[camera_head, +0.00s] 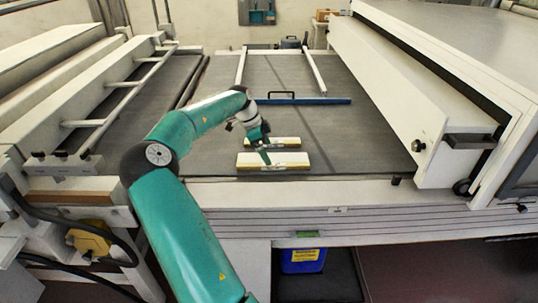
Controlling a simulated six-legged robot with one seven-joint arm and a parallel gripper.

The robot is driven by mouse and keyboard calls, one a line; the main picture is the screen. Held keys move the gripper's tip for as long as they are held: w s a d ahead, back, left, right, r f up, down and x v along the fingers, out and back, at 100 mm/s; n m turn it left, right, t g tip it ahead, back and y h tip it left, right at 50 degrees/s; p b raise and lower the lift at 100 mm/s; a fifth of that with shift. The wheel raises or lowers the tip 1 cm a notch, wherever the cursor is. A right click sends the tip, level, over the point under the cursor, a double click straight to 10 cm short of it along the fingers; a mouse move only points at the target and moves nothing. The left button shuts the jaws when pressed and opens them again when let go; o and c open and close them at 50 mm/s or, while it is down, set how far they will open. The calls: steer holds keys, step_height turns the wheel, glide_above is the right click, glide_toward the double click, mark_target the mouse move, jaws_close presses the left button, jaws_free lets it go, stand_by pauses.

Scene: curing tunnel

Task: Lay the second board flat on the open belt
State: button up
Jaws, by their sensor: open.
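Two pale boards with yellowish edges lie on the dark grey belt (350,150), close to its front edge. The nearer board (290,161) is the larger in the picture and looks flat. The farther board (285,142) lies just behind it, roughly parallel, with a narrow gap between them. My gripper (262,155) is at the end of my teal arm, pointing down over the left half of the boards. It is open. Its fingers cover part of both boards, and I cannot tell whether they touch the nearer one.
A blue bar (305,101) crosses the belt farther back, with a dark handle (281,95) behind it. White rails run beyond. A white housing (415,90) borders the belt on the right, and a white ladder-like frame (120,85) on the left. The belt right of the boards is clear.

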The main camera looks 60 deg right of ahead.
steer(key=v, duration=0.8)
steer(key=shift+r, duration=0.25)
steer(key=shift+w+a, duration=0.1)
steer(key=shift+w, duration=0.05)
steer(key=w+a+r+n+t+y, duration=0.25)
steer(key=a+n, duration=0.55)
steer(key=a, duration=0.8)
steer(key=w+a+r+n+t+y, duration=0.1)
steer(key=w+a+r+n+t, duration=0.2)
steer(key=a+n, duration=0.8)
steer(key=s+a+n+t, duration=0.1)
steer(key=s+a+n, duration=0.2)
steer(key=a, duration=0.6)
steer(key=s+a+n+t+h, duration=0.1)
steer(key=s+a+n, duration=0.3)
steer(key=a, duration=0.6)
steer(key=s+a+n+t, duration=0.2)
steer(key=s+a+n, duration=0.1)
steer(key=a, duration=0.6)
steer(key=shift+s+a+r+n, duration=0.2)
steer(key=shift+a+r+n, duration=0.1)
steer(key=shift+n, duration=0.5)
steer(key=shift+h, duration=0.25)
